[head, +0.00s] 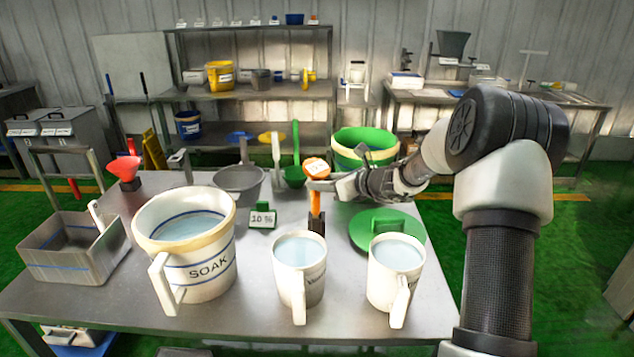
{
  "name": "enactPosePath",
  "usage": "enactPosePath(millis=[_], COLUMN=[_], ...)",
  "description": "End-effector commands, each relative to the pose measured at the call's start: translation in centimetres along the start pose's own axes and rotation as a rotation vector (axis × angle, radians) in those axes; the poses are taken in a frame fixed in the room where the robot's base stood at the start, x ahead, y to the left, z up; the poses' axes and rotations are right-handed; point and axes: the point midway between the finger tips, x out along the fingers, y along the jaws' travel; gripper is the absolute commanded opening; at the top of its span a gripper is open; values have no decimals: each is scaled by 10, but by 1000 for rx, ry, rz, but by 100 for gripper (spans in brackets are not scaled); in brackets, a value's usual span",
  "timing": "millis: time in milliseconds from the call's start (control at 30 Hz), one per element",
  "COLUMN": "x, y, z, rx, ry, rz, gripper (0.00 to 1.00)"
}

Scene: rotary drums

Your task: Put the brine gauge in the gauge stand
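The brine gauge (315,203) has an orange round head with a white label and an orange stem. It stands upright near the middle of the steel table. Its lower end meets a small dark block, the gauge stand (317,225); I cannot tell how deep the stem sits in it. My gripper (319,185) reaches in from the right, level, and its fingers are at the gauge just below the head, seemingly closed on it. The fingers hide part of the upper stem.
Two white water-filled mugs (299,272) stand in front of the stand, with a green lid (385,228) to its right. A green 10% sign (263,217), grey bowl (240,181) and SOAK bucket (207,275) are left. A green tub (364,148) is behind.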

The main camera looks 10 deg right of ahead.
Motion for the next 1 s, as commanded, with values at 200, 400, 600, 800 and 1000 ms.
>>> enactPosePath(millis=[200,400,600,800,1000], x=[-50,-78,-86,-85,-85], y=[-1,0,0,0,0], z=[1,1,0,0,0], rx=[-1,0,0,0,0], ry=[1,-1,1,0,0], rz=[-3,-1,1,1,1], gripper=[39,39,39,39,39])
